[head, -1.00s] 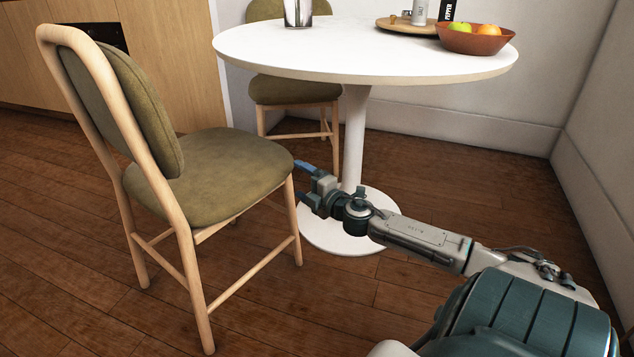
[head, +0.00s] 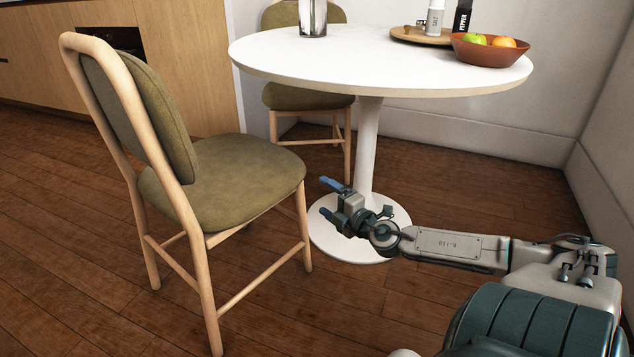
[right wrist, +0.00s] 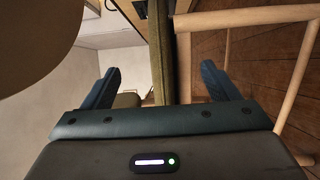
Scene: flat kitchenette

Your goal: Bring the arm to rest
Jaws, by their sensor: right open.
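My right gripper (head: 327,198) is open and empty in the head view, low in front of the round table's base and to the right of the near chair. Its two blue fingers point left and stand apart. In the right wrist view my right gripper (right wrist: 160,85) shows both fingers spread with nothing held between them. My right arm reaches in from the lower right of the head view. My left gripper does not show.
A green-padded chair (head: 240,180) stands close at left, its frame also in the right wrist view (right wrist: 250,18). The white round table (head: 370,62) holds a fruit bowl (head: 490,52), a tray (head: 415,37) and a metal vessel (head: 313,15). Another chair (head: 305,98) stands behind.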

